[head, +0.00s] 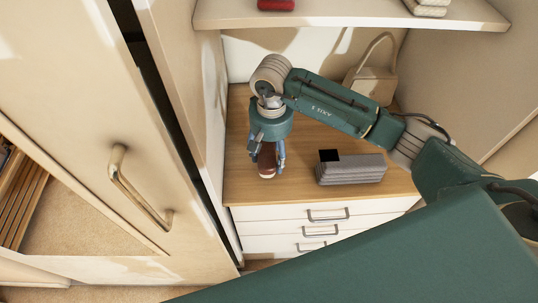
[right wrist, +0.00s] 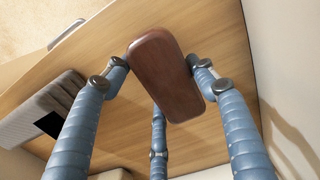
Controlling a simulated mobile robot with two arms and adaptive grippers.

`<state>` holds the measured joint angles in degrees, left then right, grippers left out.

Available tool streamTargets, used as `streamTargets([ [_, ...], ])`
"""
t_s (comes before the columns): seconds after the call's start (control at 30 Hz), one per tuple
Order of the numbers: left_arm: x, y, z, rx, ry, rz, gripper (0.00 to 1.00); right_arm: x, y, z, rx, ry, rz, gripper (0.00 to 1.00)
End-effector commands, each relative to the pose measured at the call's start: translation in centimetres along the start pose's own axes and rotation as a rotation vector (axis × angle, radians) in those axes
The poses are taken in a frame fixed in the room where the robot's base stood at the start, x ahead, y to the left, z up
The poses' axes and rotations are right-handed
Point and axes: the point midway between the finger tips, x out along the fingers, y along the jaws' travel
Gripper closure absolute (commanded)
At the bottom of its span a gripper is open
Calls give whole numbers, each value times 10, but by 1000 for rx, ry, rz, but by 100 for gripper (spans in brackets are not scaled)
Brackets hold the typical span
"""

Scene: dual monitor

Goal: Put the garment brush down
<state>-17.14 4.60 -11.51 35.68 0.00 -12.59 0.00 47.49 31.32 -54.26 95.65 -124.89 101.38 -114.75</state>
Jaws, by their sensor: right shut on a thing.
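The garment brush (head: 267,161) has a brown wooden back. In the head view it is between the fingers of my right gripper (head: 267,160), low over the left part of the wooden dresser top (head: 237,135). In the right wrist view the brush (right wrist: 166,75) lies between the blue fingers of my right gripper (right wrist: 163,78), which are shut on it. The wooden surface is beneath it; I cannot tell whether the brush touches it. My left gripper is not in view.
A grey ribbed box (head: 350,170) with a black patch stands right of the brush. A beige handbag (head: 372,82) is at the back. A shelf (head: 340,14) hangs above. A wardrobe door with a metal handle (head: 133,190) is at left. The dresser front has drawers (head: 270,228).

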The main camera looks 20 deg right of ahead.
Motion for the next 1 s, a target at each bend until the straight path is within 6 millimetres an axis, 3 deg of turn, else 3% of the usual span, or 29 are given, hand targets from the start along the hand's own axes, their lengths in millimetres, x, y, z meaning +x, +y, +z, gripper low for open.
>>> streamTargets([
  [0.13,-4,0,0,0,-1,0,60,-1,-5,-10,0,0,0,64],
  [0.33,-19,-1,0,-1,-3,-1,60,28,-4,-8,0,-4,0,64],
  [0.8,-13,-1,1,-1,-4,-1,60,40,-4,-10,-1,1,1,64],
  [0.83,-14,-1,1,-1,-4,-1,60,39,-4,-10,-1,1,1,39],
  [0.9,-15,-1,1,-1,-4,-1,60,39,-4,-10,-1,0,1,26],
  [1.0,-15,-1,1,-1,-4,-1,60,38,-4,-9,-1,0,1,25],
])
